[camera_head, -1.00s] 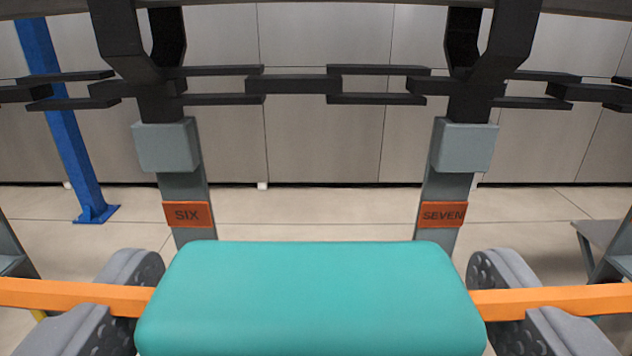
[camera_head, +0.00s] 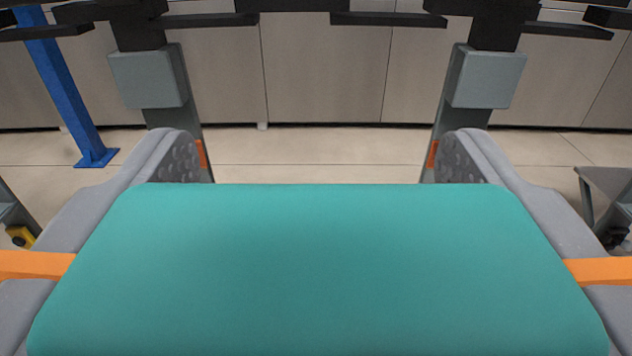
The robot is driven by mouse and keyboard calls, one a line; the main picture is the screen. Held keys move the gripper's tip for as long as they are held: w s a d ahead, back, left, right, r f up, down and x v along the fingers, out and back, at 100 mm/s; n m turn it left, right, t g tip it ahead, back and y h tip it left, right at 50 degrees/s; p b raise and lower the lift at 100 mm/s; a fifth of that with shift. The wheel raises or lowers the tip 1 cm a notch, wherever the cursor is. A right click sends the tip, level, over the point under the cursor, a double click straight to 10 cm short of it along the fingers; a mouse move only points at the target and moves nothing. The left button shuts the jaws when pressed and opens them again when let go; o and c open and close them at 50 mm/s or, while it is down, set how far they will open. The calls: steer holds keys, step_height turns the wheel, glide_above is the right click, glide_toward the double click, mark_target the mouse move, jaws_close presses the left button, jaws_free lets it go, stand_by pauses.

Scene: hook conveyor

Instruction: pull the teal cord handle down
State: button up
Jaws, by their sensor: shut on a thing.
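The teal cord handle (camera_head: 318,270) is a large rounded block that fills the lower middle of the view. Orange cord (camera_head: 35,265) runs out level from its left and right sides. My gripper (camera_head: 318,160) has one grey finger with a dotted pad along each side of the handle. It is shut on the handle, and the fingertips reach beyond the handle's far edge. The handle's underside and the places where the pads press on it are hidden.
Beyond the handle, two grey hangers with boxes (camera_head: 147,78) (camera_head: 488,78) hang from a dark overhead chain (camera_head: 390,19). Their orange labels are mostly hidden behind my fingers. A blue post (camera_head: 66,90) stands at the left. The floor between the hangers is clear.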

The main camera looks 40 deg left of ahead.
mark_target(322, 345)
steer(key=shift+d+f+b, duration=0.1)
steer(key=shift+f+b, duration=2.55)
steer(key=shift+b, duration=0.85)
steer(key=o, duration=1.4)
steer(key=shift+w, duration=0.1)
steer(key=shift+s+d, duration=0.1)
steer(key=shift+s, duration=0.15)
steer(key=b+v, duration=0.2)
steer(key=v, duration=1.1)
